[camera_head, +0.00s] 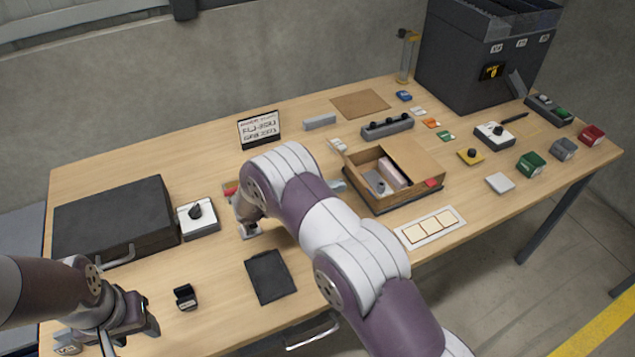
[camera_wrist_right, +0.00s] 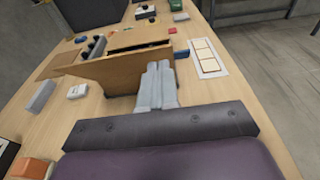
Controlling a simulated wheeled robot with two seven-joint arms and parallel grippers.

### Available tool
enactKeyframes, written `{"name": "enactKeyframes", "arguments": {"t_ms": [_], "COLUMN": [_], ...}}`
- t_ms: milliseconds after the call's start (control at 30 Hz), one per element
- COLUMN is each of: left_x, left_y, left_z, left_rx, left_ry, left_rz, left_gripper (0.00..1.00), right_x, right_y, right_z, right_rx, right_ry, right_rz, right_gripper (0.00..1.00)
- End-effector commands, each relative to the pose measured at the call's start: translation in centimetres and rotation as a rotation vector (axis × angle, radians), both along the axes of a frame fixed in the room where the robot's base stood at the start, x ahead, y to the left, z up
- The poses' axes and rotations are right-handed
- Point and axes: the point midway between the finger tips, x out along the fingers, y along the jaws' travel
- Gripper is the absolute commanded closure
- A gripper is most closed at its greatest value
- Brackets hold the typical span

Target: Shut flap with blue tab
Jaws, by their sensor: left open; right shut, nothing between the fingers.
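A wooden box (camera_head: 382,207) stands near the middle of the table. Its right side is covered by a brown flap (camera_head: 415,158) with a red tab (camera_head: 431,183) near the front; its left side is open, showing a pink block and grey parts inside. In the right wrist view a brown panel (camera_wrist_right: 112,72) rises just beyond my right gripper (camera_wrist_right: 158,72). That gripper is shut and empty, at the box's left side; whether it touches cannot be told. A small bluish piece (camera_wrist_right: 181,54) beside the panel may be the blue tab. My left gripper (camera_head: 128,318) is open at the lower left, far from the box.
A white panel with cream squares (camera_head: 430,228) lies right in front of the box. A grey block (camera_head: 320,122) and a switch bar (camera_head: 387,126) stand behind it. A black case (camera_head: 115,218) sits at the left. My right arm hides the table left of the box.

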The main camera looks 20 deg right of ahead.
Motion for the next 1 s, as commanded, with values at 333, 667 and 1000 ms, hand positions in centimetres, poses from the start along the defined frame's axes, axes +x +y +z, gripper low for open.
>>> {"name": "enactKeyframes", "arguments": {"t_ms": [333,667,1000], "left_x": [0.0,0.0,0.0], "left_y": [0.0,0.0,0.0], "left_z": [1.0,1.0,1.2], "left_rx": [0.000,0.000,0.000], "left_ry": [0.000,0.000,0.000], "left_rz": [0.000,0.000,0.000], "left_gripper": [0.50,0.50,0.50], "right_x": [0.2,0.2,0.3], "right_y": [-2.8,-2.8,-4.0], "right_z": [-0.5,-0.4,1.0], "right_rx": [0.000,0.004,0.132], "right_ry": [0.002,0.001,0.007], "right_rz": [0.000,0.001,0.000], "right_gripper": [1.00,1.00,1.00]}}
